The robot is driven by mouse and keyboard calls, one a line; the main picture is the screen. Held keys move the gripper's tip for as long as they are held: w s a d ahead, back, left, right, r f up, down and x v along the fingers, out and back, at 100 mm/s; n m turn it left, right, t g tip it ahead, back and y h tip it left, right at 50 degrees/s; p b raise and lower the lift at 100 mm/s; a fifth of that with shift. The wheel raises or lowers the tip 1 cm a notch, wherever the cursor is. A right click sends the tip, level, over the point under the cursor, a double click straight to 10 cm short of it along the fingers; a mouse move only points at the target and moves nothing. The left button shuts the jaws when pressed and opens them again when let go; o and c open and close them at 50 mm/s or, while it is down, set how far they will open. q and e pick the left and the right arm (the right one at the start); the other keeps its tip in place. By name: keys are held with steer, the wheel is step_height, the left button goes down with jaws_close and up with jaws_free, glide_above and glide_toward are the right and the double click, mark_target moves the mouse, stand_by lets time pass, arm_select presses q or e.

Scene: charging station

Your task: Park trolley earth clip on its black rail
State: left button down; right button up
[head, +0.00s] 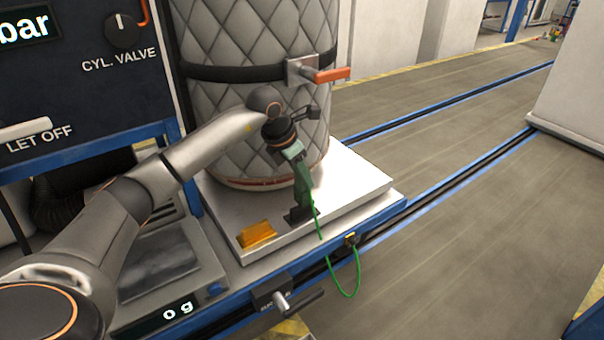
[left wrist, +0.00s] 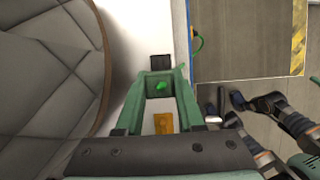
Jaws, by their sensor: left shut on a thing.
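My left gripper (head: 302,205) points down over the white trolley platform, in front of the quilted cylinder. It is shut on the earth clip, whose bright green part (left wrist: 160,87) shows between the green fingers in the left wrist view. In the head view the fingers hide most of the clip. A green cable (head: 318,232) runs from it to a socket on the trolley edge. A black block (head: 294,216), likely the rail, is at the fingertips; it also shows in the left wrist view (left wrist: 161,62). Whether clip and block touch is unclear. My right gripper's fingers are not visible.
An orange block (head: 257,234) lies on the white platform (head: 345,205) left of the gripper. The quilted cylinder (head: 250,120), with an orange-handled strap (head: 325,75), stands close behind. A scale (head: 165,265) is at the left.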

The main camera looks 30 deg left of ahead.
mark_target(302, 187)
arm_select(q)
steer(key=shift+f+b, duration=1.2)
steer(key=shift+f, duration=0.8)
steer(key=shift+c, duration=2.2)
jaws_free()
steer(key=shift+r, duration=0.1)
steer(key=v, duration=1.2)
steer(key=shift+s+r, duration=0.15)
steer(key=shift+r, duration=0.05)
